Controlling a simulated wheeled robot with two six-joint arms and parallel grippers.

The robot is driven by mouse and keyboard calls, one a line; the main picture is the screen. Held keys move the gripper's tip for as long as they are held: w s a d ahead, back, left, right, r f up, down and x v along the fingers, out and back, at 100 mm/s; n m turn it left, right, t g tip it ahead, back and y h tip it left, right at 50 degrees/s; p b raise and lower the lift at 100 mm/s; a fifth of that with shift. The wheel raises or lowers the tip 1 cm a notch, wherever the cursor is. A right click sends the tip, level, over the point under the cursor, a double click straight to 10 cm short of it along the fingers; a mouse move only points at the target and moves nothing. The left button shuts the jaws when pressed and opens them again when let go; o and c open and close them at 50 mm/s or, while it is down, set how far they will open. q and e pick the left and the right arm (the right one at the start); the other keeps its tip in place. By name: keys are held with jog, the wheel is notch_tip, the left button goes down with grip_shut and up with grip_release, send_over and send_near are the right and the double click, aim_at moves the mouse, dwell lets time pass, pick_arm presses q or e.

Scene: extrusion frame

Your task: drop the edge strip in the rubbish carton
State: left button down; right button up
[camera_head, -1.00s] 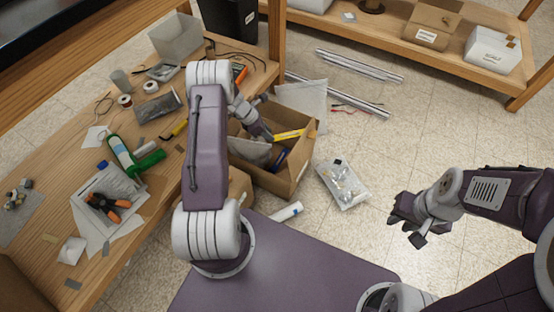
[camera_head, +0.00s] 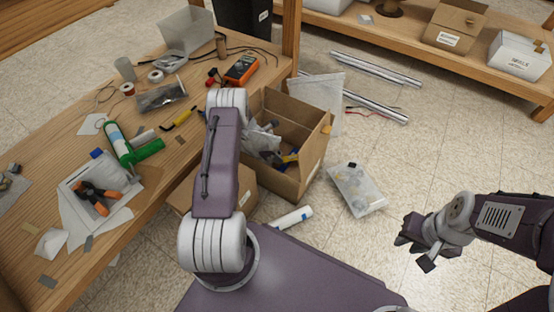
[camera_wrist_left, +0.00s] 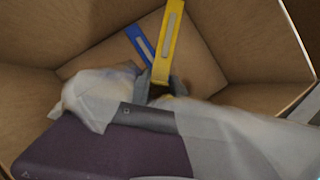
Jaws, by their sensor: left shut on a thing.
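The yellow edge strip (camera_wrist_left: 168,45) has a grey patch along it and stands out from between the fingers of my left gripper (camera_wrist_left: 160,88), which is shut on it. In the wrist view, carton walls surround the strip and gripper. In the head view the rubbish carton (camera_head: 312,158) is an open cardboard box on the floor beside the bench; my left arm reaches into it, and the gripper is hard to make out there. A blue piece (camera_wrist_left: 140,42) lies in the carton behind the strip. My right gripper (camera_head: 418,254) is open and empty over the floor.
Pale crumpled plastic (camera_wrist_left: 95,100) lies around my left gripper in the carton. A clear bag of parts (camera_head: 356,187) and a white tube (camera_head: 291,218) lie on the floor nearby. The bench (camera_head: 180,200) left of the carton is cluttered.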

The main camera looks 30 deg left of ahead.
pick_arm(q)
jog(key=shift+f, duration=1)
pick_arm(e)
jog(key=shift+f, duration=0.75)
pick_arm(q)
jog(key=c, duration=1.1)
grip_release()
jog(key=shift+c, duration=0.2)
jog(key=shift+r, duration=0.1)
